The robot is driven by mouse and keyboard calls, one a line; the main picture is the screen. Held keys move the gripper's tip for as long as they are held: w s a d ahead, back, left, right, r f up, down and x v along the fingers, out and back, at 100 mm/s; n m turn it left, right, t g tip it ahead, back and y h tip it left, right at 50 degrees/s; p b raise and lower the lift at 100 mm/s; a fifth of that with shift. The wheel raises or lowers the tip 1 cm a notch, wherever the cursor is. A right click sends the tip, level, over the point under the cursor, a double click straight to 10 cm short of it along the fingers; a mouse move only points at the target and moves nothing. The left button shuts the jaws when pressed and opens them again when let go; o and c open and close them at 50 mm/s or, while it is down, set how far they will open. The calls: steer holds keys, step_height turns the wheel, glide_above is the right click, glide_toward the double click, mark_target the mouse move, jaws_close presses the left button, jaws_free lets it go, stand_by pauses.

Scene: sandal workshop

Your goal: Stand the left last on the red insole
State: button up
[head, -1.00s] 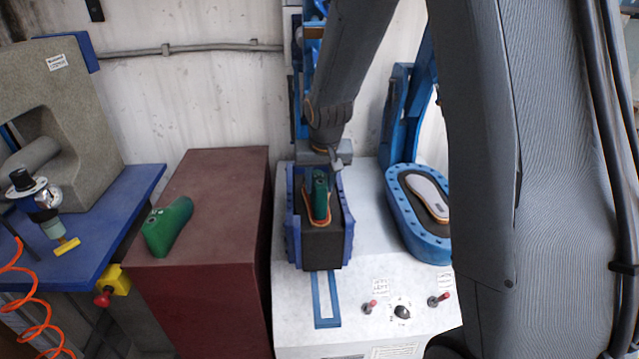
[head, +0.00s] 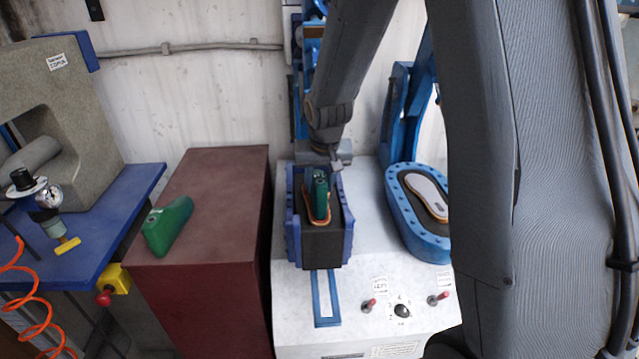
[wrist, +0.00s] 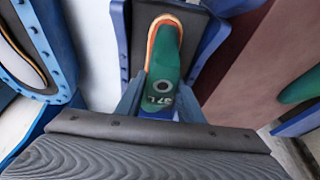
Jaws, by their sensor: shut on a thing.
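The green left last (head: 320,190), marked 37L in the wrist view (wrist: 163,75), is upright over an orange-red rimmed insole (head: 308,212). The insole lies on the dark pad (head: 336,222) between blue side walls (head: 347,240). In the wrist view the insole rim (wrist: 150,42) shows around the toe, mostly on the left and at the tip. My gripper (wrist: 160,106) is shut on the heel end of the last; in the head view my gripper (head: 322,166) is at its far end. Whether the sole fully touches the insole is hidden.
A second green last (head: 168,226) lies on the dark red cabinet (head: 215,200) at left. A blue oval frame (head: 405,215) holding a pale insole (head: 430,195) is at right. Knobs and a slot are on the white machine top (head: 350,290) in front.

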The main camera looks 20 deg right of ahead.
steer(key=shift+f, duration=0.15)
steer(key=o, duration=1.1)
steer(key=shift+o, duration=0.2)
